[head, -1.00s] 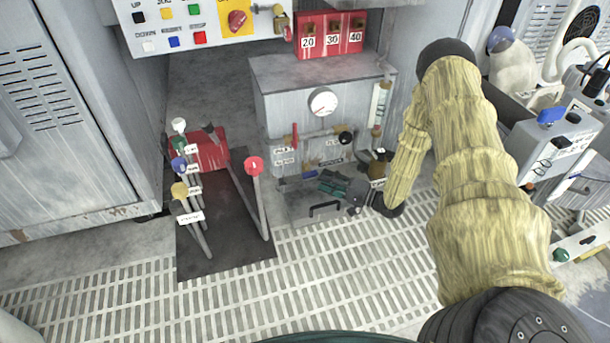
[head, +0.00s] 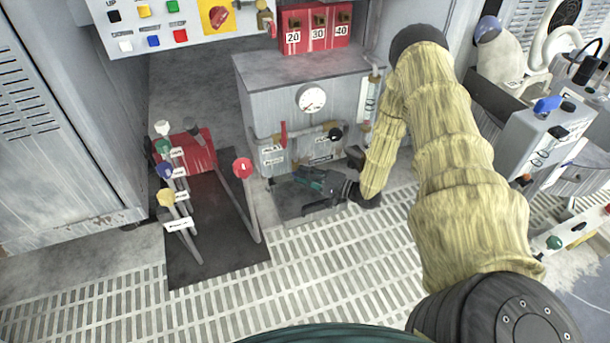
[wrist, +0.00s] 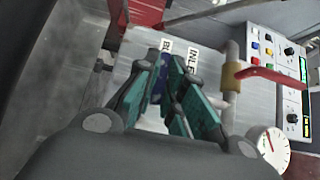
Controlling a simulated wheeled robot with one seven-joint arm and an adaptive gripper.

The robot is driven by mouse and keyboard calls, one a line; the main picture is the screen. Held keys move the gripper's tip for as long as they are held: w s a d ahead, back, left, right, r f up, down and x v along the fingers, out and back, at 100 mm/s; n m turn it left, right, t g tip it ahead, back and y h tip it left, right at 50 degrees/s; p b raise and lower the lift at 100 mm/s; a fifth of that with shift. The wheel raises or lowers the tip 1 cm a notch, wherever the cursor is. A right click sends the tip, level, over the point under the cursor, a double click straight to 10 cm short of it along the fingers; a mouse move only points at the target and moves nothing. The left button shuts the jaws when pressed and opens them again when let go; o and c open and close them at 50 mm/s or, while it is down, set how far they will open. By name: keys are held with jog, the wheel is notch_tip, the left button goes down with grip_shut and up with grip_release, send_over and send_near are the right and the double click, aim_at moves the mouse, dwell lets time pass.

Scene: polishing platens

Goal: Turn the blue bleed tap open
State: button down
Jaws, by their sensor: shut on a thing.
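The blue bleed tap (wrist: 157,89) shows in the wrist view as a small patch of dark blue between my gripper's teal fingers. A label beginning "BL" (wrist: 166,46) is just beyond it. My gripper (wrist: 160,72) is shut on the tap, low on the front of the grey cabinet (head: 254,112). In the head view my gripper (head: 300,177) covers the tap, so the tap cannot be made out there. How far the tap is turned cannot be told.
A red-handled valve (wrist: 268,76) and the pressure gauge (wrist: 272,147) are close to the right in the wrist view. An "INLET" label (wrist: 191,60) lies just beyond the fingers. Several floor levers (head: 180,190) stand to the left. Grated floor (head: 310,270) in front is clear.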

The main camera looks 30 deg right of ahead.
jog(key=shift+s+r+p, duration=0.1)
jog(key=shift+r+p, duration=0.05)
jog(key=shift+p, duration=0.5)
jog(key=n+h+p, duration=0.1)
jog(key=p, duration=0.2)
jog(key=shift+r+g, duration=0.25)
jog(key=shift+g, duration=0.15)
jog(key=n+g+h+p, duration=0.2)
jog(key=h+p, duration=0.1)
jog(key=p, duration=0.3)
jog(key=n+g+h+p, duration=0.1)
jog(key=n+h+p, duration=0.2)
jog(key=p, duration=0.4)
jog(key=n+g+h+p, duration=0.2)
jog(key=h+p, duration=0.2)
jog(key=p, duration=0.3)
jog(key=shift+a+r+n+g, duration=0.1)
jog(key=shift+a+n+g, duration=0.2)
jog(key=shift+n, duration=0.1)
jog(key=shift+h, duration=0.5)
jog(key=c, duration=1.5)
grip_release()
